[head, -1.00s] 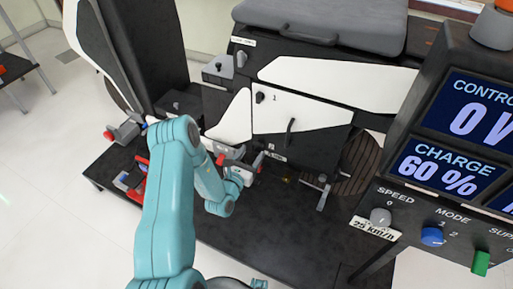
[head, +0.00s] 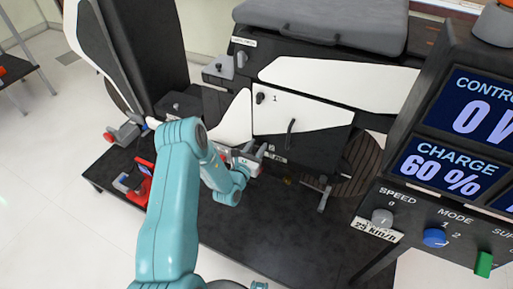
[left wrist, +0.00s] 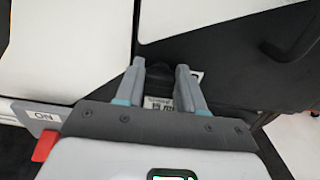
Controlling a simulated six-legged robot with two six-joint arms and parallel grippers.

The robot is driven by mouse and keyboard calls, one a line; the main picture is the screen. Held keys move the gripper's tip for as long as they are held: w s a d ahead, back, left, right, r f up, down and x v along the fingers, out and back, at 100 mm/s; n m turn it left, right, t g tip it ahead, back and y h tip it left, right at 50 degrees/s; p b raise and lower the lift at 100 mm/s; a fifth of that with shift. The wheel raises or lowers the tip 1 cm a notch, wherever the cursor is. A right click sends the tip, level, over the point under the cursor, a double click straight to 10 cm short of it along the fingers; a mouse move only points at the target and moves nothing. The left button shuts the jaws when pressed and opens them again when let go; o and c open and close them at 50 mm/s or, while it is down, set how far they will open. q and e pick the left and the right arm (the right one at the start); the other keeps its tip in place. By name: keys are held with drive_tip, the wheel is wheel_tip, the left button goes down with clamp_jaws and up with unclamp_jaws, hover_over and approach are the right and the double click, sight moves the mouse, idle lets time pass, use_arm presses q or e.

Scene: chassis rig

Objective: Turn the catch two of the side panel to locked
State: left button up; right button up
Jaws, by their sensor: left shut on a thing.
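The side panel (head: 285,125) is black and white, with a dark handle across it. Its upper catch, a dark knob (head: 260,98) beside a "1", is in plain view. My left gripper (head: 260,153) is at the panel's lower edge. In the left wrist view its two grey fingers (left wrist: 161,72) are shut on a small dark knob (left wrist: 159,74), which looks like catch two. The fingers hide most of the knob, so I cannot read its turn. A white label (left wrist: 159,103) shows between the fingers; its text is too small to read. My right gripper is not in view.
A control console (head: 450,170) with screens and knobs stands at the right. A grey seat (head: 320,25) is above the panel. A red part (left wrist: 45,146) and an "ON" label (left wrist: 43,116) lie left of the gripper. The black platform (head: 270,225) in front is mostly clear.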

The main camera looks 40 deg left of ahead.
use_arm(q)
drive_tip(key=n, duration=0.4)
drive_tip(key=shift+p, duration=0.35)
drive_tip(key=n, duration=0.4)
drive_tip(key=shift+a+f+n, duration=0.1)
drive_tip(key=shift+a+n, duration=0.05)
drive_tip(key=shift+n, duration=0.15)
drive_tip(key=n+p, duration=0.1)
drive_tip(key=n, duration=0.3)
drive_tip(key=shift+s+f+n, duration=0.1)
drive_tip(key=shift+n, duration=0.2)
drive_tip(key=shift+f+n, duration=0.1)
drive_tip(key=shift+n, duration=2.2)
drive_tip(key=o, duration=1)
drive_tip(key=shift+o, duration=0.2)
